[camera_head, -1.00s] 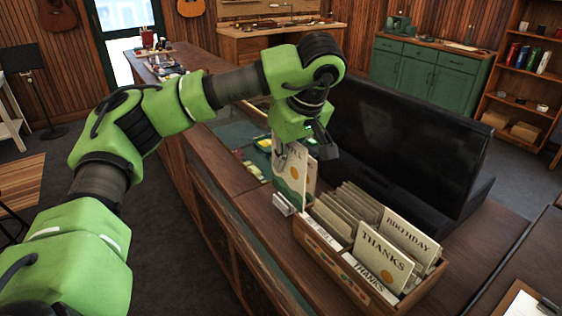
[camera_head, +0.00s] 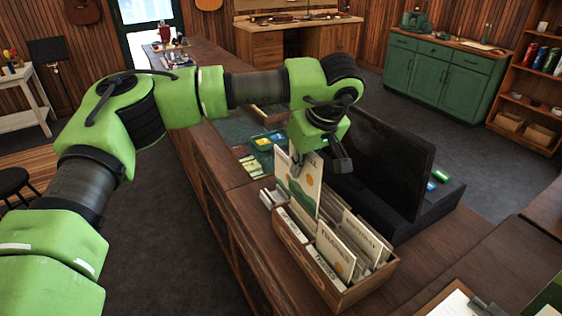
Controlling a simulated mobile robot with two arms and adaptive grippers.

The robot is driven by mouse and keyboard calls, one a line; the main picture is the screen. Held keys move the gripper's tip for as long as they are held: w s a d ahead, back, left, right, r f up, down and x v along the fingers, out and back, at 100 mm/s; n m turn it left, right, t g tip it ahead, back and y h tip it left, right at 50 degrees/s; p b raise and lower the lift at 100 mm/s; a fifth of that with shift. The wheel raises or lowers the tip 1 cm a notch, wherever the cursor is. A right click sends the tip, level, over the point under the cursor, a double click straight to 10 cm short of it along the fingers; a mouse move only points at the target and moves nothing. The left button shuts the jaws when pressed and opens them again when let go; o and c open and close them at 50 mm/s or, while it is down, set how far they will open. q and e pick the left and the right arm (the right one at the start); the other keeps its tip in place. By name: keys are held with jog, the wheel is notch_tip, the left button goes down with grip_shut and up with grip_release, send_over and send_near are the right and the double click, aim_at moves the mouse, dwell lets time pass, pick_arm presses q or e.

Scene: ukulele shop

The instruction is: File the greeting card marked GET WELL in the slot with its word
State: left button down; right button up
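My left gripper (camera_head: 325,163) is shut on the top of a cream card (camera_head: 299,187) with a green and orange picture. The gripper hides part of the card's word; only its last letters, like "LL", show. The card hangs upright at the back left of a wooden card box (camera_head: 352,296), its lower edge over or just inside the left compartment; I cannot tell which. The box holds rows of cards, among them a THANKS card (camera_head: 336,253) and a BIRTHDAY card (camera_head: 365,238). White labels are on its front; the left one is too small to read. My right gripper is out of view.
A small white holder (camera_head: 270,197) stands on the counter left of the box. A clipboard (camera_head: 455,304) lies at the lower right.

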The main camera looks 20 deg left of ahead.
aim_at(295, 187)
pick_arm(q)
jog(key=x, duration=0.1)
jog(key=b+x, duration=0.2)
jog(key=shift+s+d+f, duration=0.15)
jog(key=shift+s+f, duration=0.1)
jog(key=shift+f, duration=0.05)
jog(key=shift+f+b, duration=0.4)
jog(key=shift+f, duration=0.2)
jog(key=shift+f+b, duration=0.5)
jog(key=shift+f, duration=0.4)
jog(key=shift+f+b, duration=2.75)
jog(key=shift+f, duration=1.1)
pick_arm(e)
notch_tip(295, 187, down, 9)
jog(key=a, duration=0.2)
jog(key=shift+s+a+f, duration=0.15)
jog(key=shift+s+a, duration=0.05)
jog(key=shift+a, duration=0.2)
